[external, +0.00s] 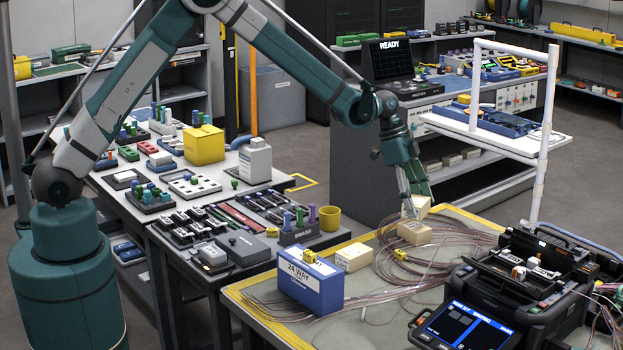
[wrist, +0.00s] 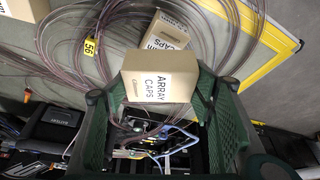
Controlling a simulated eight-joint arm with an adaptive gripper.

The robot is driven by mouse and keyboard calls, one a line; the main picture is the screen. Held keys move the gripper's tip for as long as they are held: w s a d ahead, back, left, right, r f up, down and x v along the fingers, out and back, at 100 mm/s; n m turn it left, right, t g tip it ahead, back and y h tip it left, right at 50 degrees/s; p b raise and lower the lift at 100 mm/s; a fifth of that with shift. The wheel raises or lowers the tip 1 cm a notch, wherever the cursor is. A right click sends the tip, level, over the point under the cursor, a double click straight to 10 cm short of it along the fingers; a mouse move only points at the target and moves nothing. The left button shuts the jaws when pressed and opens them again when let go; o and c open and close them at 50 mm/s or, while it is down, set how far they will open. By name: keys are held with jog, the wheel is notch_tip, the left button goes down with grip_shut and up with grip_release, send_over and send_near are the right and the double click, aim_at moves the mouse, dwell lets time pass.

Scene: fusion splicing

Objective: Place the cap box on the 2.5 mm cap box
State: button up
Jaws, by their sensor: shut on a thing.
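My gripper (external: 411,196) is shut on a beige cap box (external: 421,208), which is tilted in the external view. In the wrist view this box (wrist: 150,84) reads "ARRAY CAPS" and sits between my two green fingers. A second beige box (external: 414,233) lies on the bench just below the held one. In the wrist view this second box (wrist: 171,40) shows a label ending in "mm CAPS"; the number is not readable, and the held box partly covers it. I cannot tell whether the two boxes touch.
Another beige box (external: 353,257) and the blue "24 WAY" box (external: 310,285) stand to the left. Loose fibre coils (external: 455,245) lie around the lower box. The black splicer (external: 515,285) stands to the right. Bare mat shows at the front left.

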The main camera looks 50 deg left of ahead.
jog(key=shift+f, duration=1.7)
jog(key=shift+f, duration=0.1)
jog(key=o, duration=0.9)
jog(key=shift+b, duration=0.3)
jog(key=shift+p+v, duration=0.65)
jog(key=shift+v, duration=5.5)
jog(key=shift+a, duration=0.1)
